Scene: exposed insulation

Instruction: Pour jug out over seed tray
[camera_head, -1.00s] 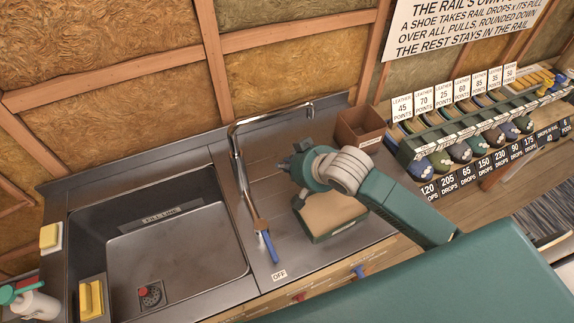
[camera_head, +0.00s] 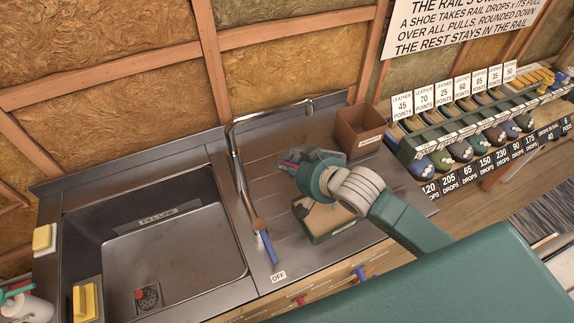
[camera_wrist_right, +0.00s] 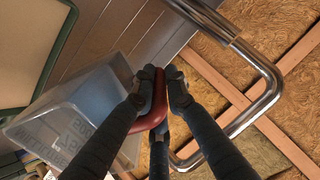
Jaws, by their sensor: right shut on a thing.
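My right gripper (camera_head: 290,162) is over the steel drainboard, at the left of my teal wrist. In the right wrist view its dark fingers (camera_wrist_right: 158,100) are shut on the red handle (camera_wrist_right: 121,128) of a clear jug (camera_wrist_right: 75,115) with lettering on its side. In the head view only small red and blue bits show at the gripper; most of the jug is hidden. The seed tray (camera_head: 327,236), green with brown fill, lies on the drainboard below my wrist, partly covered by it. It seems to show at the wrist view's upper left (camera_wrist_right: 55,50). My left gripper is out of view.
A tall bent tap (camera_head: 238,165) with a blue lever stands left of the gripper. The sink (camera_head: 160,255) is further left. A brown box (camera_head: 360,130) stands at the back right. A shoe rack (camera_head: 450,140) is at the far right. Clear drainboard lies around the tap's foot.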

